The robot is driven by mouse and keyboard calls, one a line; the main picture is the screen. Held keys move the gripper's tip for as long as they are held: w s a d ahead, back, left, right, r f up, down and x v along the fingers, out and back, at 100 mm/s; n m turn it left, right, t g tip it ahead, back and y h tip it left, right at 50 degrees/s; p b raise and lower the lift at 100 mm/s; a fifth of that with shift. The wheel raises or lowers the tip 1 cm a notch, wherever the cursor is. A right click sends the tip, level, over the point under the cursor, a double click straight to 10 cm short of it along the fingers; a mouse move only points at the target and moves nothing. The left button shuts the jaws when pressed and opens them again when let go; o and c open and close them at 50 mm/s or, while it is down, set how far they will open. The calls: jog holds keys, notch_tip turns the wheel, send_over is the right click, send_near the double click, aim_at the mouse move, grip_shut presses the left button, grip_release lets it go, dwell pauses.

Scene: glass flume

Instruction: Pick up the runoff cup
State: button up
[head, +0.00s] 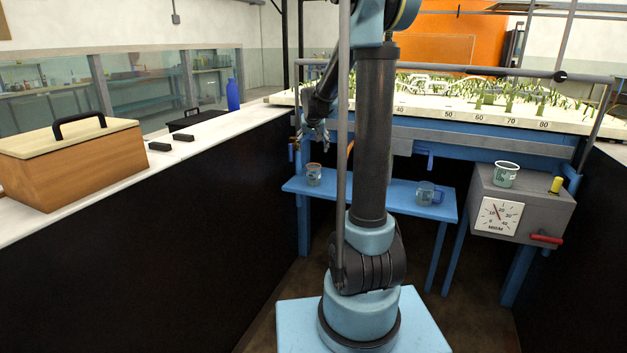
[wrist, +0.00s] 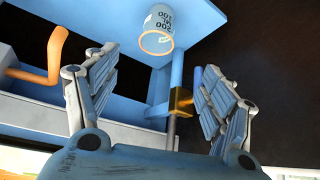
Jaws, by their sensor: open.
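Three cups are in the head view, and I cannot read which one is named the runoff cup. A small cup with an orange-brown rim (head: 314,175) stands at the left end of the blue shelf (head: 385,197). A clear cup with a blue handle (head: 428,193) stands further right on it. A pale green marked cup (head: 506,175) stands on the grey dial box. My gripper (head: 316,134) is above the orange-rimmed cup, apart from it. In the wrist view my open gripper (wrist: 155,63) has the orange-rimmed, number-marked cup (wrist: 158,31) beyond its fingertips, nothing between the fingers.
The grey dial box (head: 530,205) has a red lever (head: 546,238) and a yellow knob (head: 555,185). The flume bed with plants (head: 470,100) is above the shelf. An orange bent handle (wrist: 52,58) is left in the wrist view. A wooden box (head: 70,160) sits on the left counter.

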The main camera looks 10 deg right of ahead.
send_near(314, 166)
notch_tip(314, 166, down, 3)
jog(key=s, duration=0.1)
jog(key=shift+x, duration=1.85)
jog(key=shift+w+a+f, duration=0.1)
jog(key=shift+w+f, duration=0.3)
jog(key=c, duration=1.2)
